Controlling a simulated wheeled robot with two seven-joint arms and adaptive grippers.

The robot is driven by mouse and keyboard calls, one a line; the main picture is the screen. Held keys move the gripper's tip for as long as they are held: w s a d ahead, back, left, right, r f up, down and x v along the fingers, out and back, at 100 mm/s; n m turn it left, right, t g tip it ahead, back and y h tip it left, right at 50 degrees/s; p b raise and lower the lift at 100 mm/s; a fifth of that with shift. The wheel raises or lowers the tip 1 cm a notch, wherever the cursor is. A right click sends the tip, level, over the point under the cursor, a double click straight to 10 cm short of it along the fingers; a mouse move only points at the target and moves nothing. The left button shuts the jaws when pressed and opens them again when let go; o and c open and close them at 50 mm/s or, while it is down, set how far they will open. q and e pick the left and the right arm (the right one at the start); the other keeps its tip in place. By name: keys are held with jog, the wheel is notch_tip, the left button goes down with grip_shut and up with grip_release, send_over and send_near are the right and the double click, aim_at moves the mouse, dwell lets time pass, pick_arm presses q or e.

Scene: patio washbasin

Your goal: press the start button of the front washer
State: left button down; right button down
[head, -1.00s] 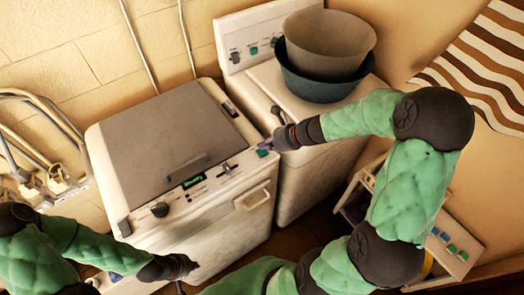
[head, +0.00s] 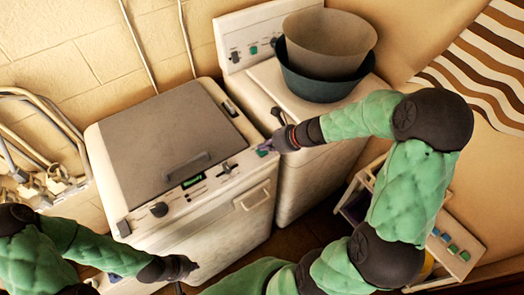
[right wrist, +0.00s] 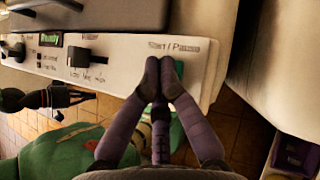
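The front washer (head: 235,226) is the white machine with a grey lid and a front control panel. In the right wrist view its panel (right wrist: 120,52) carries the label "Start / Pause" and a lit green display. The green start button (right wrist: 179,69) is at the panel's right end, partly hidden behind my fingertips. My right gripper (right wrist: 160,66) is shut and empty, with its purple fingertips together at the button; I cannot tell whether they touch it. It also shows in the head view (head: 265,151). My left gripper (head: 186,267) looks open and empty, low before the washer's front.
A second white machine (head: 312,168) stands behind to the right, holding a dark green basin (head: 322,88) with a beige tub (head: 330,45) in it. Pipes and taps (head: 40,150) are at the left wall. A small shelf unit (head: 455,250) stands at the lower right.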

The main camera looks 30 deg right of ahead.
jog(key=shift+f+b, duration=0.4)
jog(key=shift+f, duration=0.05)
dwell(0.6)
jog(key=shift+r, duration=0.15)
dwell(0.6)
jog(key=shift+r+p, duration=0.75)
jog(key=shift+p, duration=0.15)
notch_tip(320, 180, up, 5)
jog(key=p, duration=0.4)
jog(key=shift+p, duration=0.4)
